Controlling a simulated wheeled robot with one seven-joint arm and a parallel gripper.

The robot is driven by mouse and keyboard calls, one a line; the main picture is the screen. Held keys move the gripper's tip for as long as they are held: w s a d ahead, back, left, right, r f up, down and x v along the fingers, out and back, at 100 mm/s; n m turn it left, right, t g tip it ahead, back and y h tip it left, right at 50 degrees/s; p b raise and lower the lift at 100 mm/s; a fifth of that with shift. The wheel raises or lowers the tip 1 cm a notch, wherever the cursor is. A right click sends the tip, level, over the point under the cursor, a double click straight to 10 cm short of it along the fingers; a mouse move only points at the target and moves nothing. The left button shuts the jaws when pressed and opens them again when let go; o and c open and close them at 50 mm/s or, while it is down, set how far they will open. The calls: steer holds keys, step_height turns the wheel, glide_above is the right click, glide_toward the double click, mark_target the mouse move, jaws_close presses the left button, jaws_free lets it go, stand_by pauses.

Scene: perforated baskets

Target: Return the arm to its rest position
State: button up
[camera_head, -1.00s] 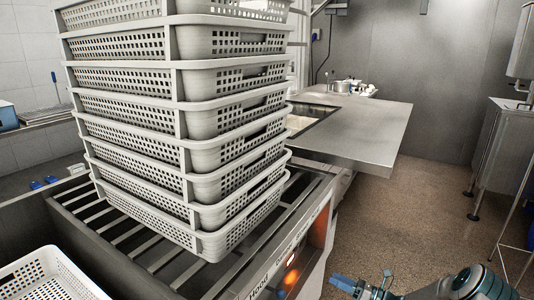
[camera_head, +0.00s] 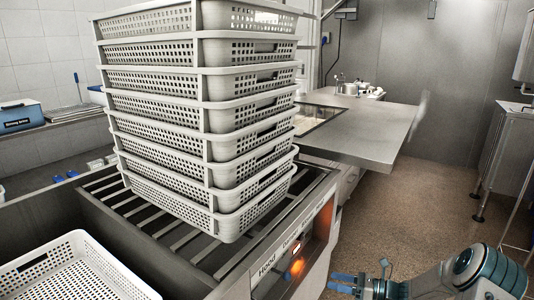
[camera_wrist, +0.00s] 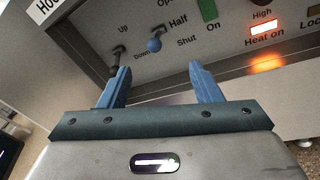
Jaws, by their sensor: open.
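My gripper (camera_head: 343,283) is at the lower right of the head view, with blue fingers pointing left toward the front panel of the machine. In the wrist view my gripper (camera_wrist: 160,85) shows two blue fingers spread apart with nothing between them. Beyond the fingers is the control panel (camera_wrist: 185,60) with labels such as Up, Down, Half, Shut, On and a lit Heat on lamp (camera_wrist: 264,29). A lever with a blue knob (camera_wrist: 154,45) and a dark lever (camera_wrist: 117,60) show beyond the fingertips. My arm is bent at the lower right.
A tall stack of white perforated baskets (camera_head: 165,133) stands on a slatted metal rack (camera_head: 110,200). Another white basket (camera_head: 75,270) is at the lower left. A steel counter (camera_head: 365,135) extends behind. Open brown floor (camera_head: 430,215) lies at the right.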

steer(key=s+a+r+n+g+h+p, duration=0.3)
steer(key=s+a+r+n+g+h, duration=0.15)
steer(key=s+r+n, duration=0.35)
steer(key=s+a+r+n+g+h+p, duration=0.35)
steer(key=s+a+r+n, duration=0.2)
steer(key=r, duration=0.55)
steer(key=s+d+r+n+t+h+p, duration=0.1)
steer(key=s+r+n+t+h+p, duration=0.1)
steer(key=s+r+n+h+p, duration=0.2)
steer(key=s+d+r+n+t+h+p, duration=0.1)
steer(key=s+r+n+h+p, duration=0.3)
steer(key=s+r+n, duration=0.5)
steer(key=shift+s+d+r+t, duration=0.3)
steer(key=shift+s+r+t, duration=0.4)
steer(key=shift+s+r, duration=1.25)
steer(key=shift+w+r, duration=0.15)
steer(key=shift+w, duration=0.05)
